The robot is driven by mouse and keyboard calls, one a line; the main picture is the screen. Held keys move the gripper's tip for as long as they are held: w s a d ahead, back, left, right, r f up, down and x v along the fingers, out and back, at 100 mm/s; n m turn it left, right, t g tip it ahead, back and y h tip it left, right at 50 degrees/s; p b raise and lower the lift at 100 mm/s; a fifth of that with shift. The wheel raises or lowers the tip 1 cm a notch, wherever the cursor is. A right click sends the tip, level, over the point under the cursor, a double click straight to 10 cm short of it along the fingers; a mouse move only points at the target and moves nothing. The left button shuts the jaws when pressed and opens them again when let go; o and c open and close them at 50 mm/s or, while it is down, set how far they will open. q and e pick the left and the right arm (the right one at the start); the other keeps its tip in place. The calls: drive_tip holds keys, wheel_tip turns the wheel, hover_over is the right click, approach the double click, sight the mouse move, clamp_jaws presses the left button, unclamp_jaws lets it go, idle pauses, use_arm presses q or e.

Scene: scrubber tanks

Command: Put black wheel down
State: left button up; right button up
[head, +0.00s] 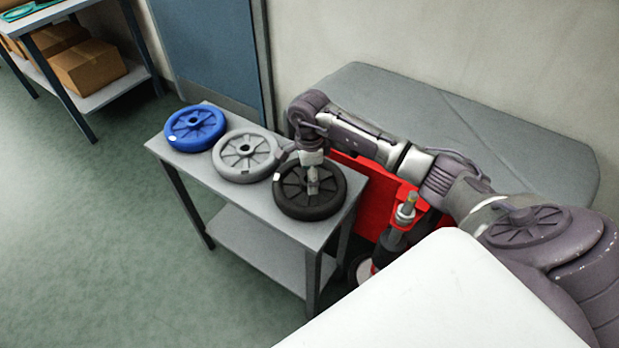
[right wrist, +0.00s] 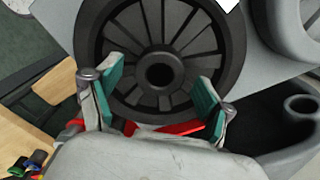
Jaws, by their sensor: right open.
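The black wheel (head: 291,205) lies flat on the near right end of the narrow grey table (head: 250,199). A grey wheel (head: 236,163) and a blue wheel (head: 190,134) lie in a row beyond it. My right gripper (head: 313,187) is above the black wheel and hides part of its middle. In the right wrist view the gripper (right wrist: 155,88) is open, its green-padded fingers spread apart over the near side of the black wheel (right wrist: 162,45), with the hub hole between and ahead of them. Whether the fingertips touch the wheel cannot be told. My left gripper is not in view.
A red machine part (head: 375,205) and a large grey tank (head: 480,135) stand to the right of the table. A white surface (head: 450,300) fills the near right. A shelf with cardboard boxes (head: 88,66) is at the far left. The green floor (head: 90,240) is clear.

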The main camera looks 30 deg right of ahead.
wheel_tip(320, 180, up, 11)
drive_tip(key=b, duration=0.1)
